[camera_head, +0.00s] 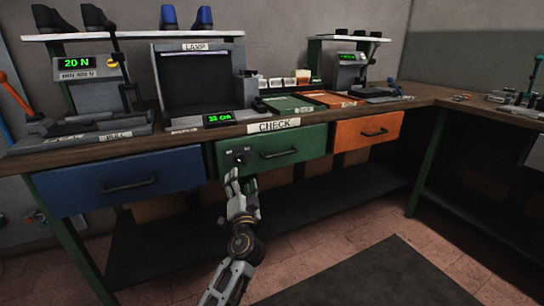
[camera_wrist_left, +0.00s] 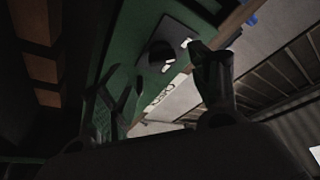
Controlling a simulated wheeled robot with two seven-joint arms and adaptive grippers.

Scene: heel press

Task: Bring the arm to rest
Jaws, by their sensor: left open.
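My left arm comes up from the bottom of the head view. Its gripper (camera_head: 238,188) is in front of the green drawer (camera_head: 285,149), near the dark knob plate (camera_head: 239,157) at the drawer's left end. In the left wrist view the two fingers (camera_wrist_left: 165,95) stand apart with nothing held between them. The knob (camera_wrist_left: 162,52) on its dark plate shows beyond the fingers. I cannot tell from these frames whether a finger touches the drawer front. My right gripper is not in view.
A workbench (camera_head: 190,137) carries a device reading 20 N (camera_head: 78,75), a lamp box (camera_head: 198,80) and a display reading 33 cm (camera_head: 219,119). A blue drawer (camera_head: 118,182) and an orange drawer (camera_head: 367,130) flank the green one. The floor (camera_head: 310,240) in front has free room.

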